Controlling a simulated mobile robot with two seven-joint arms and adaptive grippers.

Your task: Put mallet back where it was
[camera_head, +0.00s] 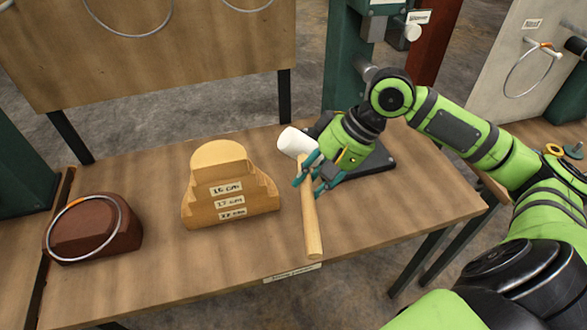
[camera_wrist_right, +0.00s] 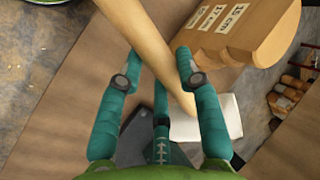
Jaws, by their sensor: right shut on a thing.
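The mallet has a white head (camera_head: 295,142) and a pale wooden handle (camera_head: 312,222). My right gripper (camera_head: 308,178) is shut on the handle, close below the head. The handle points toward the table's front edge; I cannot tell whether it touches the table. In the right wrist view, the handle (camera_wrist_right: 140,35) passes between the fingers of the right gripper (camera_wrist_right: 158,75), and part of the white head (camera_wrist_right: 205,122) shows behind them. My left gripper is not in view.
A stepped wooden block (camera_head: 230,190) with size labels stands on the wooden table (camera_head: 170,270), left of the mallet. A brown block (camera_head: 95,232) with a metal ring (camera_head: 62,215) sits at the far left. A dark base (camera_head: 375,160) lies behind my right gripper.

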